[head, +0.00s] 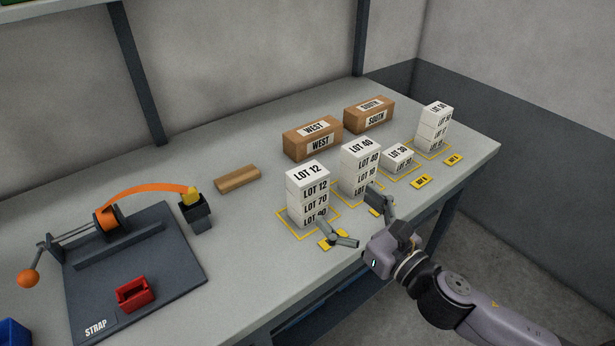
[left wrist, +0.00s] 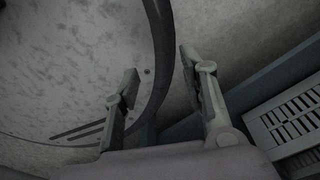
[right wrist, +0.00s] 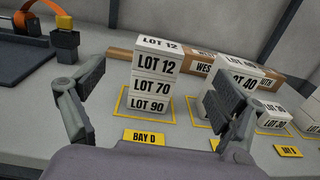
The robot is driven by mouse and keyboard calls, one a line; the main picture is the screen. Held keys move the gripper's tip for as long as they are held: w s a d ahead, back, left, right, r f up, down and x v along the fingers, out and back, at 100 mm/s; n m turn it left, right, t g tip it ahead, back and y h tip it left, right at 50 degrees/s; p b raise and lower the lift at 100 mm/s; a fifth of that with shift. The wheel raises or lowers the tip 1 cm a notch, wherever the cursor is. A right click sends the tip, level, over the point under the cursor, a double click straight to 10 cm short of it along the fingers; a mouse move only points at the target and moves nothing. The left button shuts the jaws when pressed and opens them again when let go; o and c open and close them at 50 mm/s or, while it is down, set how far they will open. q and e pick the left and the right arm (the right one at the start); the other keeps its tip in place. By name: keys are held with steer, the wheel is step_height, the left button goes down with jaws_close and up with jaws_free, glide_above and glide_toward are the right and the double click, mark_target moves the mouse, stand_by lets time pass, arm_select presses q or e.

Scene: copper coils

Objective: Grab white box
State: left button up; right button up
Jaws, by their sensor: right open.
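White boxes labelled with lot numbers stand in stacks on the bench. The nearest stack has LOT 12 (head: 307,172) on top, then LOT 70 (right wrist: 151,88), then LOT 90 (right wrist: 149,105). A second stack topped by LOT 40 (head: 360,149) stands right of it. A lone LOT 30 box (head: 397,160) and a farther stack (head: 433,128) follow. My right gripper (head: 347,207) is open and empty at the bench's front. In the right wrist view its fingers (right wrist: 170,82) spread either side of the LOT 12 stack, not touching it. My left gripper (left wrist: 158,66) is open and empty, away from the boxes.
Yellow outlines and tags like BAY D (right wrist: 144,137) mark the stacks. Brown WEST (head: 312,138) and SOUTH (head: 368,114) boxes stand behind.

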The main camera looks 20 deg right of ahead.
mark_target(316, 180)
steer(key=p+x, duration=0.1)
steer(key=x, duration=0.6)
steer(key=shift+w+a+p, duration=0.1)
steer(key=shift+w+p, duration=0.15)
steer(key=shift+p, duration=0.15)
steer(key=shift+f+p+x, duration=0.25)
steer(key=shift+p+x, duration=0.05)
steer(key=shift+x, duration=1.2)
steer(key=shift+f+p+x, duration=0.2)
steer(key=shift+p+x, duration=0.1)
steer(key=shift+x, duration=1.2)
arm_select(q)
steer(key=r, duration=0.1)
steer(key=a+r, duration=0.1)
steer(key=r, duration=0.1)
steer(key=shift+a+r, duration=0.1)
steer(key=shift+r, duration=0.05)
arm_select(e)
steer(key=shift+s, duration=0.1)
steer(key=shift+c, duration=0.6)
steer(key=c, duration=1.2)
arm_select(q)
steer(key=shift+a, duration=0.1)
arm_select(e)
steer(key=shift+r, duration=0.1)
steer(key=shift+c, duration=0.4)
steer(key=shift+r, duration=0.1)
